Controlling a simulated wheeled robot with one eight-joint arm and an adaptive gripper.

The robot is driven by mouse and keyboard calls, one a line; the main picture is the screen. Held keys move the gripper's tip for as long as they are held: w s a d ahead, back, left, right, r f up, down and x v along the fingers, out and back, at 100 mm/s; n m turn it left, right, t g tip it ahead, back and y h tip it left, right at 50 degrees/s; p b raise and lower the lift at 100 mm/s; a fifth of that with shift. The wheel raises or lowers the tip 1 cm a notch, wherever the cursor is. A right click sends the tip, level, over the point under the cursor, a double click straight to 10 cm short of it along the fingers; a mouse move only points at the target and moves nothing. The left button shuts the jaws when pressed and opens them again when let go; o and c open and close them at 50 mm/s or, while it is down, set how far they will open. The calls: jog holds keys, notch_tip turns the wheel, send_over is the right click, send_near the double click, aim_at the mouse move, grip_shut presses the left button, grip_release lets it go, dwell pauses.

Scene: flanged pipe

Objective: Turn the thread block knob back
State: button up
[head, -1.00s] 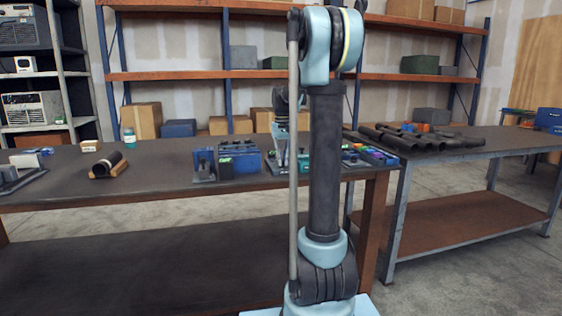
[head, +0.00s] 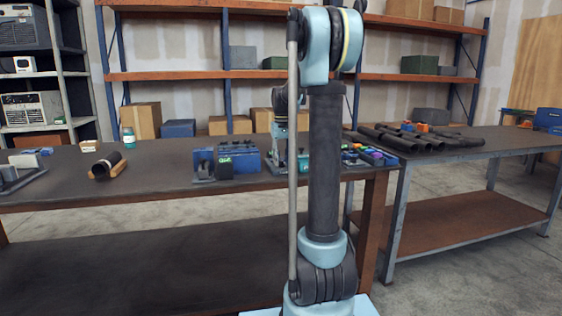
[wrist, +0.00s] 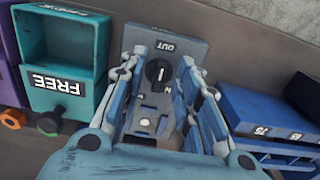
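In the wrist view the thread block (wrist: 190,50) is a grey-blue block with an OUT label at its far end. Its knob (wrist: 158,69) is a round black dial with a white line, and a partly hidden letter shows beside it. My gripper (wrist: 160,76) is open, with one blue finger on each side of the knob and gaps between. I cannot tell how near the fingertips are in height. In the head view my gripper (head: 281,150) is low over the bench, partly hidden by my arm, and the knob cannot be made out.
A teal bin (wrist: 68,60) marked FREE stands left of the block in the wrist view, with a purple bin (wrist: 8,70) beyond it. A blue rack (wrist: 265,110) with number labels stands close on the right. Black pipes (head: 400,138) lie on the right bench.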

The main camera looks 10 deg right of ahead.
aim_at(282, 161)
notch_tip(282, 161, up, 12)
dwell(0.6)
jog(key=shift+f, duration=0.1)
